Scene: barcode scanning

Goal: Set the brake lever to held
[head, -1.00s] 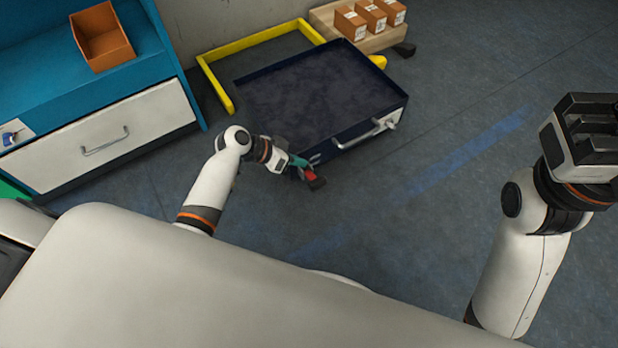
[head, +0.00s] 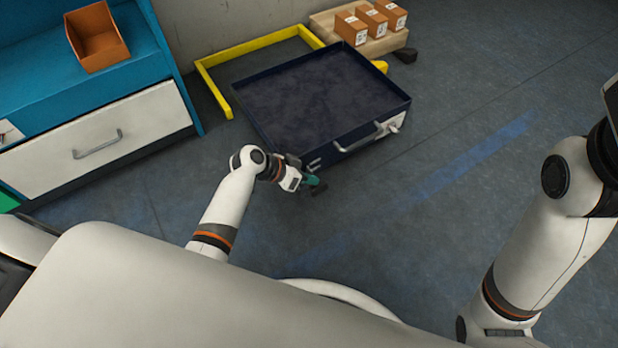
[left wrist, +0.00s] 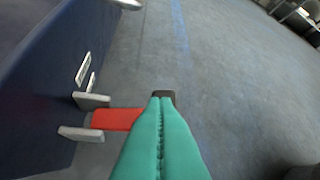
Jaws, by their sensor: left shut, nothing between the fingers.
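The dark blue cart (head: 352,152) stands on the floor ahead. The red brake lever (left wrist: 113,119) sticks out from a grey bracket (left wrist: 82,133) on its side in the left wrist view. A dark end (left wrist: 166,95) shows just beyond my fingertips. My left gripper (head: 315,182) is at the cart's near left corner, shut and empty. Its teal fingers (left wrist: 163,112) overlap the lever's outer part; I cannot tell whether they touch. In the head view my gripper hides the lever's red part. Of my right gripper only a sliver (head: 612,95) shows at the right edge.
A silver handle (head: 362,138) is on the cart's front. A yellow floor frame (head: 213,90) lies behind it, and small boxes (head: 370,22) stand on a pallet (head: 378,43). A blue cabinet (head: 155,52) with an orange bin (head: 98,38) is at left. The floor at right is clear.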

